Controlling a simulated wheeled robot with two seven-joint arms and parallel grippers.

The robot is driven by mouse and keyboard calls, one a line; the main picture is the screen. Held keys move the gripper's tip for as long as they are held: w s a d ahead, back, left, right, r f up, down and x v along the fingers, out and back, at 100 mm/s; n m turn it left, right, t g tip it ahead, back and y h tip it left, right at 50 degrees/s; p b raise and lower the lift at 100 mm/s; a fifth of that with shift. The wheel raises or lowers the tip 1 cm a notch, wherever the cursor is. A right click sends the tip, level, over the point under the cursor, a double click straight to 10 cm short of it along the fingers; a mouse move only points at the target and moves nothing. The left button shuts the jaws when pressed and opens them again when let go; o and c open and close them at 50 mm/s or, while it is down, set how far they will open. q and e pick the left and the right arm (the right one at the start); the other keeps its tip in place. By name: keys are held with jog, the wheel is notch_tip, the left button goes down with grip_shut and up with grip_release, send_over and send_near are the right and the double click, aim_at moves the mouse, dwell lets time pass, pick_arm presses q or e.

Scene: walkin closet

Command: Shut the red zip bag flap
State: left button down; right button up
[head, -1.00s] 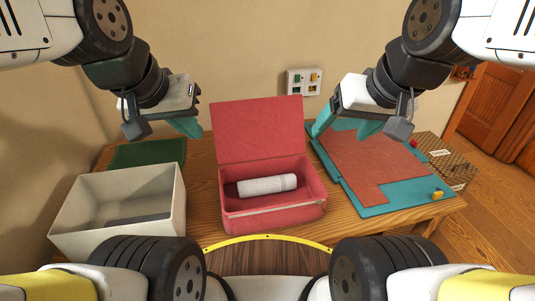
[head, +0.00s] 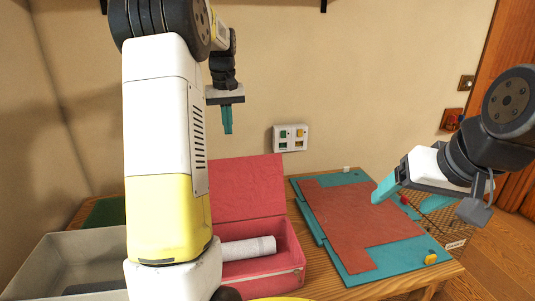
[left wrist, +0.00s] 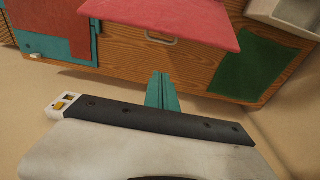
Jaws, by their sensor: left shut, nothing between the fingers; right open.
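The red zip bag (head: 290,250) stands on the wooden table, partly hidden behind my left arm. Its flap (head: 248,188) is open and stands up at the back. A pale grey roll (head: 248,248) lies inside the bag. My left gripper (head: 228,131) is shut and empty, pointing down above and behind the raised flap, near the wall. In the left wrist view the shut teal fingers (left wrist: 161,92) are apart from the flap (left wrist: 165,18). My right gripper (head: 408,200) is open and empty over the right side of the teal board.
A teal board with a red sheet (head: 355,220) lies right of the bag. A pale grey bin (head: 60,250) stands at the left, with a green mat (head: 105,212) behind it. A switch panel (head: 290,138) is on the wall. A woven box (head: 455,232) stands at the right.

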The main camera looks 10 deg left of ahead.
pick_arm(q)
notch_tip(320, 180, down, 11)
jog(key=w, duration=0.3)
jog(key=shift+s+d+r, duration=0.2)
jog(key=shift+s+d, duration=0.05)
jog(key=shift+s, duration=0.4)
jog(key=shift+s+d+r, duration=0.15)
jog(key=shift+s+d, duration=0.15)
jog(key=shift+s, duration=0.35)
jog(key=shift+s+d+r, duration=0.2)
jog(key=shift+s+d, duration=0.05)
jog(key=shift+s, duration=0.4)
